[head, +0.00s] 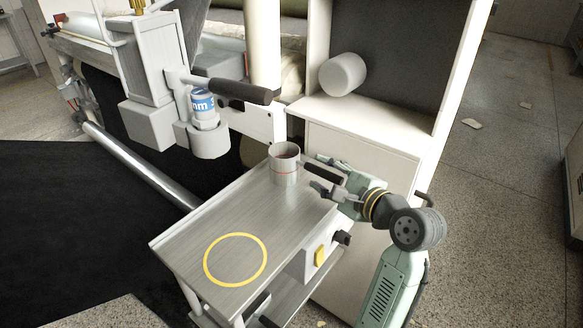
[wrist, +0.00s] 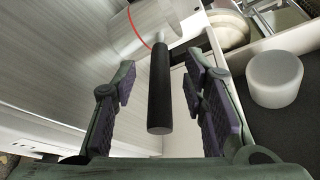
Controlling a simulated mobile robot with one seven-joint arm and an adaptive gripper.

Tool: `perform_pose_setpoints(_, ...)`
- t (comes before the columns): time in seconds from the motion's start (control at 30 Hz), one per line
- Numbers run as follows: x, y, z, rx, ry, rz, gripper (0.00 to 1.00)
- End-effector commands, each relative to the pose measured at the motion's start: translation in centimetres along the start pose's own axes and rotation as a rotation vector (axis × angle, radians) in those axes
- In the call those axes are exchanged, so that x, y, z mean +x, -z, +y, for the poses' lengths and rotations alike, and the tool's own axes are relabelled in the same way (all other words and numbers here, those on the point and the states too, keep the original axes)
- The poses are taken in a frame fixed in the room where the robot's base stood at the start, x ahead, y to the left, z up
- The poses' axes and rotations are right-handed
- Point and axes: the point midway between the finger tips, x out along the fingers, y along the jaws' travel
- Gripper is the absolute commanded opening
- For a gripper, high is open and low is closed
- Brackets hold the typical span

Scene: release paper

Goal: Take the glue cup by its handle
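The glue cup (head: 285,165) is a grey, upright cylinder with a red line around it and dark red contents. It stands at the back right of the grey side table (head: 190,238). Its black handle (head: 327,172) points right, towards my gripper (head: 322,176). In the wrist view, the pale cup (wrist: 140,28) is at the top and the black handle (wrist: 159,95) runs down between the two fingers of my gripper (wrist: 160,88). The fingers are open, with a gap on each side of the handle. The cup's base is hidden in the wrist view.
A yellow ring (head: 235,287) marks the table's front, which is otherwise clear. A white roll (head: 342,74) lies on the white cabinet shelf (head: 375,112) behind. A machine with a black lever (head: 245,92) and a blue-labelled can (head: 203,106) stands at the left.

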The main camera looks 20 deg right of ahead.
Motion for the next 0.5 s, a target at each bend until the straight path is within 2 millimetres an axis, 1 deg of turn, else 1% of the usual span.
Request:
perform_pose_setpoints(0.03,0.58,-0.02,-0.03,0.001,-0.001,0.000,0.40)
perform_pose_setpoints(0.1,1.04,0.02,0.00,0.000,0.000,0.000,0.40)
perform_pose_setpoints(0.33,1.20,0.06,0.03,0.000,0.001,0.001,0.40)
perform_pose_setpoints(0.5,1.18,0.05,0.02,0.000,0.001,0.001,0.29)
